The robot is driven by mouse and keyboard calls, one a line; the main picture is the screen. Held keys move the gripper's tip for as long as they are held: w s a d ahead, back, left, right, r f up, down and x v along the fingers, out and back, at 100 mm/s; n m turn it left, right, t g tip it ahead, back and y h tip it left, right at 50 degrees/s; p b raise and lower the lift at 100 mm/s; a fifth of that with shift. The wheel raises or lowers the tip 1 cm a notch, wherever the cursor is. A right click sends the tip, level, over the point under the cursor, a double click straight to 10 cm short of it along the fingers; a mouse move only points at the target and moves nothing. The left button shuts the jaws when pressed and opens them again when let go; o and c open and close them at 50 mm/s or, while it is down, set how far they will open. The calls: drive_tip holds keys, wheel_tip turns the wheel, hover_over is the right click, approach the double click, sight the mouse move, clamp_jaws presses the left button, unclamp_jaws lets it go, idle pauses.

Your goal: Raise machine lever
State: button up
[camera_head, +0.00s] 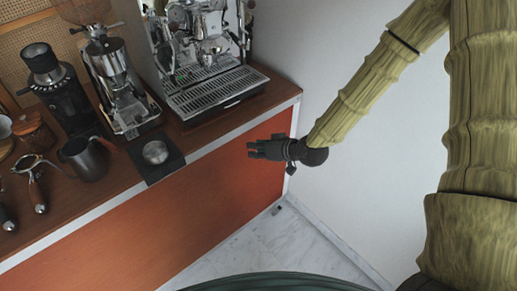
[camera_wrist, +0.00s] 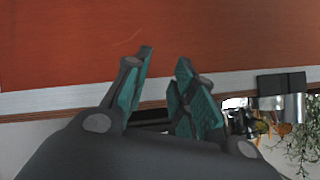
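The chrome espresso machine (camera_head: 205,65) stands at the back right of the wooden counter in the head view. Its top is cut off by the frame edge, and I cannot pick out its lever clearly. My gripper (camera_head: 252,149) is in front of the orange cart panel, below the counter edge and apart from the machine. In the wrist view my gripper (camera_wrist: 160,85) has its two teal-padded fingers spread with a gap between them and nothing held. Shiny parts that I cannot name for sure show beyond the right finger.
On the counter (camera_head: 262,83) stand a chrome grinder (camera_head: 118,88), a black grinder (camera_head: 62,92), a dark pitcher (camera_head: 84,160), a portafilter (camera_head: 35,180) and a tamping mat (camera_head: 170,165). A white wall (camera_head: 345,60) rises at right. Marble floor (camera_head: 290,240) is clear below.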

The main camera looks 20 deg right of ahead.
sight(234, 37)
clamp_jaws()
drive_tip(key=w+d+r+m+t+b, duration=0.15)
drive_tip(key=w+r+m+t, duration=0.35)
drive_tip(key=m, duration=0.6)
drive_tip(key=w+d+r+m, duration=0.2)
drive_tip(key=w+r+m, duration=0.1)
drive_tip(key=r+m, duration=0.55)
drive_tip(key=w+d+r+m+t, duration=0.25)
drive_tip(key=w+r+m, duration=0.2)
drive_tip(key=m, duration=0.75)
drive_tip(key=shift+t, duration=0.25)
drive_tip(key=p+x, duration=0.1)
drive_tip(key=x, duration=0.2)
drive_tip(key=p+x, duration=0.1)
drive_tip(key=x, duration=0.6)
drive_tip(key=shift+w+a+f+p, duration=0.1)
drive_tip(key=shift+w+a+p, duration=0.05)
drive_tip(key=shift+a+p, duration=0.25)
drive_tip(key=shift+s+r+p, duration=0.45)
drive_tip(key=shift+r+p, duration=0.05)
drive_tip(key=shift+r, duration=0.35)
drive_tip(key=shift+s+r+p, duration=0.4)
drive_tip(key=shift+r+p, duration=0.1)
drive_tip(key=shift+r, duration=0.4)
